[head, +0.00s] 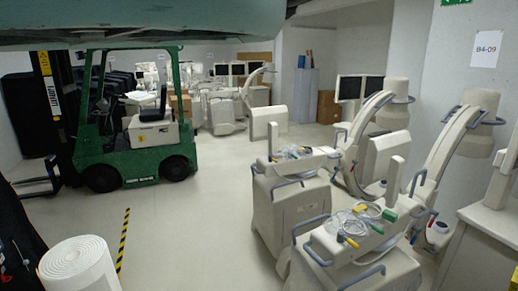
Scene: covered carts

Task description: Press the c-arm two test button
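Two pale C-arm machines stand at the right. The nearer C-arm (444,150) has a cart with blue-grey handles, coiled cables, and green and yellow connectors on top. The farther C-arm (364,130) stands behind it, and its cart (291,208) also carries cables. No label shows which one is c-arm two, and I cannot make out a test button on either. My gripper is not in view.
A green forklift (140,165) stands at the left. A white roll (78,266) is at the lower left, near yellow-black floor tape (123,238). More equipment (222,112) fills the back. A B4-09 sign (486,48) hangs on the right wall. The middle floor is clear.

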